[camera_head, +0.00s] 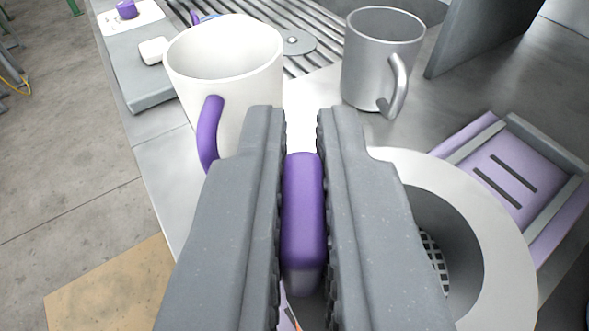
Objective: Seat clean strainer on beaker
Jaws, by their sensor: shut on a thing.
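My gripper (302,130) is shut on a purple block-like handle (303,205) with a greyish lower end. What this handle belongs to is hidden below the fingers. A grey, wide-rimmed round vessel with a mesh (432,262) inside, perhaps the strainer, is at the lower right, partly behind the right finger. I cannot tell whether it joins the held handle. A white cup with a purple handle (235,75) stands upright ahead, left of the fingertips. A metal mug (378,65) stands upright ahead right. I cannot tell which is the beaker.
A purple and grey slotted stand (512,180) is at the right. A ridged metal drain (300,25) is at the back, with a grey upright panel (475,40) to its right. A grey slab (140,80) lies at the left. The counter's left edge drops to the floor.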

